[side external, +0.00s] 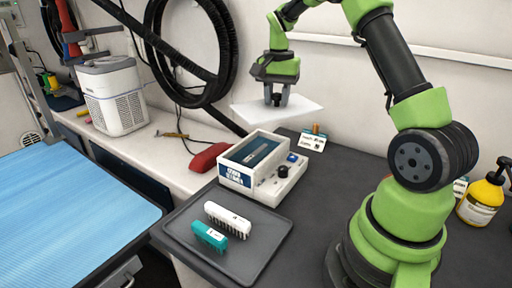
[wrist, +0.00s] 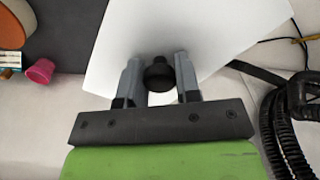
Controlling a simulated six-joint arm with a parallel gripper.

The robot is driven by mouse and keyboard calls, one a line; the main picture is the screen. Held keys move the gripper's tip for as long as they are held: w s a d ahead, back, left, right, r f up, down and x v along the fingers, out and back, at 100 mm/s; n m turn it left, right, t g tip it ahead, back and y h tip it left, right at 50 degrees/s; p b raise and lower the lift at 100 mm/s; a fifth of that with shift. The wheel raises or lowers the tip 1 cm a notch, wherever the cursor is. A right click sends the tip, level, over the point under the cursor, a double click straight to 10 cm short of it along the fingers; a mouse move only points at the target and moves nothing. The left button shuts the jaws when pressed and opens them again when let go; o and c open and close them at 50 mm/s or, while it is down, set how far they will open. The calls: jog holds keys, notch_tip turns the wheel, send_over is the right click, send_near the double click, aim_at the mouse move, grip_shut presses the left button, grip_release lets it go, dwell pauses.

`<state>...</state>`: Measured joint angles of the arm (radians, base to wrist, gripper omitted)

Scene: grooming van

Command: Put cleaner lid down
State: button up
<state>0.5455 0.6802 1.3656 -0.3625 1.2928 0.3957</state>
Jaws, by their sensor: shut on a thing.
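The cleaner lid (side external: 300,111) is a flat white plate with a dark knob. My gripper (side external: 276,100) is shut on the knob and holds the lid in the air, behind and above the cleaner. In the wrist view my gripper (wrist: 160,78) has the black knob between its fingers, and the lid (wrist: 215,30) spreads out beyond them. The cleaner (side external: 262,165) is a white and blue box with a knob on its front panel. Its top is open, and a dark object shows inside the basin.
A dark tray (side external: 250,250) in front of the cleaner holds a white brush (side external: 228,218) and a teal brush (side external: 209,236). A red pouch (side external: 208,157) lies left of the cleaner. A small card (side external: 312,141) stands behind it. A yellow bottle (side external: 483,196) stands far right.

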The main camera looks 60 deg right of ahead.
aim_at(256, 108)
jog(key=w+a+n, duration=0.1)
jog(key=n, duration=0.1)
jog(key=w+a+n, duration=0.2)
jog(key=n, duration=0.1)
jog(key=shift+w+a+r, duration=0.1)
jog(key=shift+w+a, duration=0.1)
jog(key=shift+w+a+f+n, duration=0.15)
jog(key=shift+f+n, duration=0.1)
jog(key=shift+n, duration=0.15)
notch_tip(256, 108, down, 10)
jog(key=shift+r, duration=0.25)
jog(key=shift+f, duration=0.35)
jog(key=o, duration=1)
jog(key=shift+c, duration=0.2)
